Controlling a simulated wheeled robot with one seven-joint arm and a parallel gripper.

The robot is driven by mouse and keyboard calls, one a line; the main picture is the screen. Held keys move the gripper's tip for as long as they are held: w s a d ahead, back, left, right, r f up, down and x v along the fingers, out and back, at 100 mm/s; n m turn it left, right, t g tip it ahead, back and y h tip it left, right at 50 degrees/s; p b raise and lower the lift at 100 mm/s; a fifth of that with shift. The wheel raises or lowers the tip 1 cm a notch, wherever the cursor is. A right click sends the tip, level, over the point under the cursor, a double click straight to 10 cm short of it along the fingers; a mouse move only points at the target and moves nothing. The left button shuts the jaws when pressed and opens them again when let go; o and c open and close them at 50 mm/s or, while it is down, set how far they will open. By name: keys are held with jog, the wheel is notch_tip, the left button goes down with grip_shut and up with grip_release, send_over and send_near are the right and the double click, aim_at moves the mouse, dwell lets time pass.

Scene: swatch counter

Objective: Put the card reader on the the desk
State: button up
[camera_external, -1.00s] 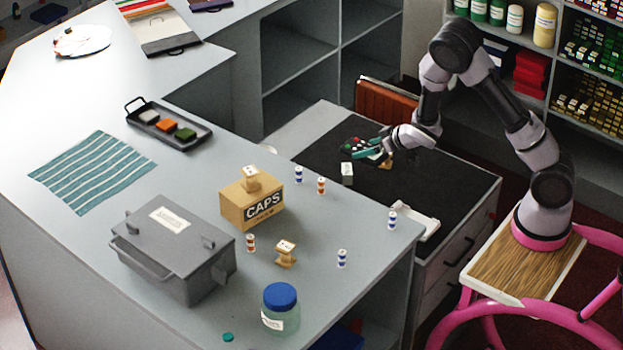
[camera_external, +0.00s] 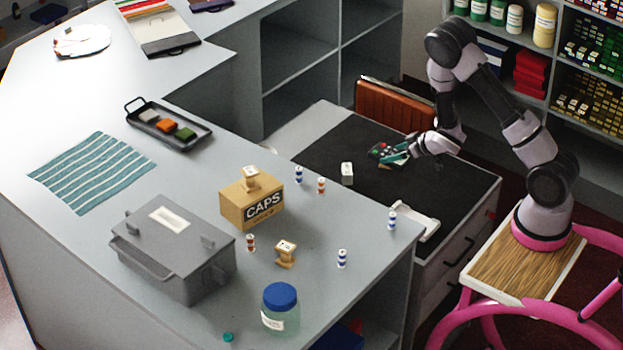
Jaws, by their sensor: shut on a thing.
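The card reader (camera_external: 379,152) is a small dark device with coloured buttons, partly hidden by my gripper. My gripper (camera_external: 394,154) has teal fingers and is shut on the card reader's right side. It holds the reader over the black top of the lower desk (camera_external: 440,185), which has drawers at its front. I cannot tell whether the reader touches the desk top or hangs just above it.
A small white block (camera_external: 347,173) and a white holder (camera_external: 428,222) are on the desk. A brown case (camera_external: 392,105) stands behind it. The higher grey counter (camera_external: 330,285) at left carries a CAPS box (camera_external: 252,205), a grey toolbox (camera_external: 170,255), a jar (camera_external: 280,312) and small striped pieces.

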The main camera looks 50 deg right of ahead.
jog(key=d+f, duration=0.3)
jog(key=shift+s+d+f, duration=0.3)
send_over(399, 192)
notch_tip(399, 192, down, 5)
jog(key=shift+s+f, duration=0.1)
jog(key=shift+f, duration=2.4)
jog(key=shift+f, duration=0.15)
